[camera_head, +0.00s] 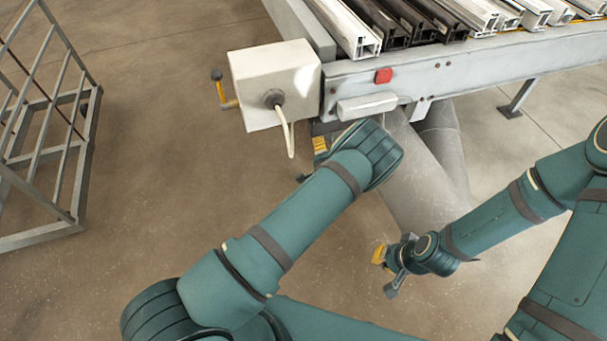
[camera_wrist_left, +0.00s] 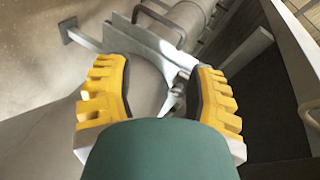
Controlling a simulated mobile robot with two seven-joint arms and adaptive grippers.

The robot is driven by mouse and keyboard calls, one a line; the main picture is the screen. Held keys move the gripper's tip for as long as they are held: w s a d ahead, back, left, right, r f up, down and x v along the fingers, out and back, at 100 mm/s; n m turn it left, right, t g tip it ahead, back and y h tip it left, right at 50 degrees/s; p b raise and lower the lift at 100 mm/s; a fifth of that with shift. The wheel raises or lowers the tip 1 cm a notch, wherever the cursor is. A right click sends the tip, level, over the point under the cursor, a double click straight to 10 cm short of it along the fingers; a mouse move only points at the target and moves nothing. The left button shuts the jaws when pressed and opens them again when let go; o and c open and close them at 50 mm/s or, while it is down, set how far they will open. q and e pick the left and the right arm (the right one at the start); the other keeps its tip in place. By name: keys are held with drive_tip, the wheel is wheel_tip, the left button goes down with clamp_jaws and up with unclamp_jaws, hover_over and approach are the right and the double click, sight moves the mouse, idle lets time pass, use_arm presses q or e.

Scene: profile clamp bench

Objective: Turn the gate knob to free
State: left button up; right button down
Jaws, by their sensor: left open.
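I cannot make out for certain which part is the gate knob. A pale grey box (camera_head: 262,72) at the bench's left corner has a round dark fitting (camera_head: 274,98) with a pale cable, and a yellow lever with a dark ball end (camera_head: 217,76) at its left side. My left gripper (camera_wrist_left: 166,98) is open in the wrist view, its yellow fingers wide apart, with nothing held; in the head view it is mostly hidden behind my left arm, below the box. My right gripper (camera_head: 385,268) hangs low over the floor, well apart from the bench; its opening is unclear.
The bench (camera_head: 460,72) carries several white and dark profiles (camera_head: 345,28). A red block (camera_head: 383,76) and a pale bar (camera_head: 367,106) are on its front face. A metal rack (camera_head: 84,165) stands at the left. The floor between rack and bench is clear.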

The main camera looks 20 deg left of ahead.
use_arm(q)
drive_tip(key=s+a+f+n+g+h+p, duration=0.1)
drive_tip(key=s+a+f+n+g+p, duration=0.1)
drive_tip(key=s, duration=0.8)
drive_tip(key=shift+s+a+n+g+h+p, duration=0.15)
drive_tip(key=shift+a+n+g+h+p, duration=0.25)
drive_tip(key=shift+n+g, duration=1.1)
drive_tip(key=shift+a, duration=0.1)
